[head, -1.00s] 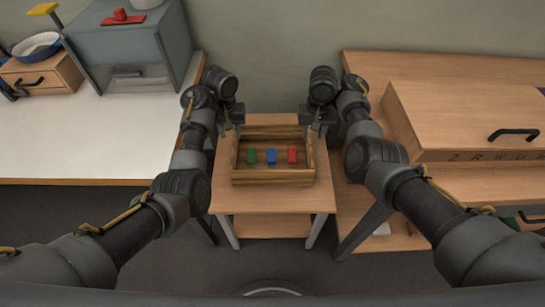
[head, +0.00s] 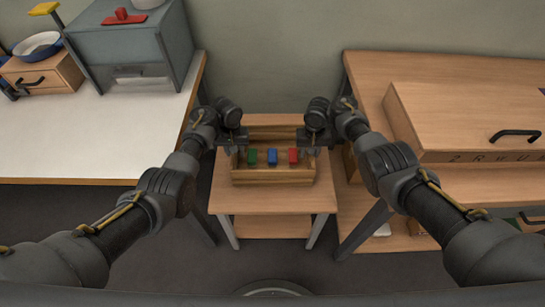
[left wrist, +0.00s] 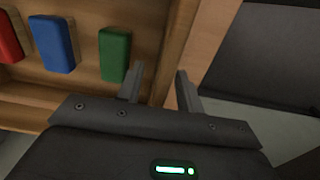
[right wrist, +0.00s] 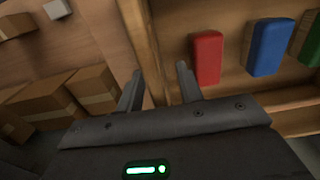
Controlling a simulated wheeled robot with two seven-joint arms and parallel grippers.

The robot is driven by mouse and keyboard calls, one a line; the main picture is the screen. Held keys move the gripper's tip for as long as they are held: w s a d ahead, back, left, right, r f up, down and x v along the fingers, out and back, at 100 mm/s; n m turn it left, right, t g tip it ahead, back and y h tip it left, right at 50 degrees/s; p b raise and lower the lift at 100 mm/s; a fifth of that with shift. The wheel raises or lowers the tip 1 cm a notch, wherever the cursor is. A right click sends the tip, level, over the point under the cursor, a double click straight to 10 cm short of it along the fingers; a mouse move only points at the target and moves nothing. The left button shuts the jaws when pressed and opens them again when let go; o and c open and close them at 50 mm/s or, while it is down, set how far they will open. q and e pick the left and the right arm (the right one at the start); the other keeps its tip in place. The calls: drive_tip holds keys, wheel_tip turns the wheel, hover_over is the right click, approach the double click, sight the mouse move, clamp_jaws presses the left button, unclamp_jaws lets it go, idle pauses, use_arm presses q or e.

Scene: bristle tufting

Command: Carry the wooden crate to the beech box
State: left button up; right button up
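The wooden crate (head: 273,176) stands on a small wooden table (head: 272,202) in the head view, holding a green block (head: 252,156), a blue block (head: 272,156) and a red block (head: 293,155). My left gripper (head: 236,149) is at the crate's left wall; in the left wrist view its open fingers (left wrist: 158,80) lie either side of that wall (left wrist: 178,42). My right gripper (head: 311,149) is at the right wall; its open fingers (right wrist: 160,80) straddle that wall (right wrist: 139,40). A large light-wood box (head: 450,115) with a black handle, apparently the beech box, stands at the right.
The box rests on a wooden bench (head: 450,68) with a lower shelf. A white table (head: 95,135) at the left holds a grey cabinet (head: 130,50), a small drawer unit (head: 40,75) and a blue bowl (head: 36,47). Cartons (right wrist: 45,98) show beyond the crate's right wall.

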use_arm(q)
drive_tip(key=shift+f, duration=0.25)
use_arm(e)
drive_tip(key=shift+f, duration=0.25)
use_arm(q)
drive_tip(key=shift+c, duration=0.3)
use_arm(e)
drive_tip(key=shift+c, duration=0.3)
use_arm(q)
clamp_jaws()
use_arm(e)
clamp_jaws()
use_arm(q)
drive_tip(key=shift+r, duration=0.1)
use_arm(e)
drive_tip(key=shift+r, duration=0.1)
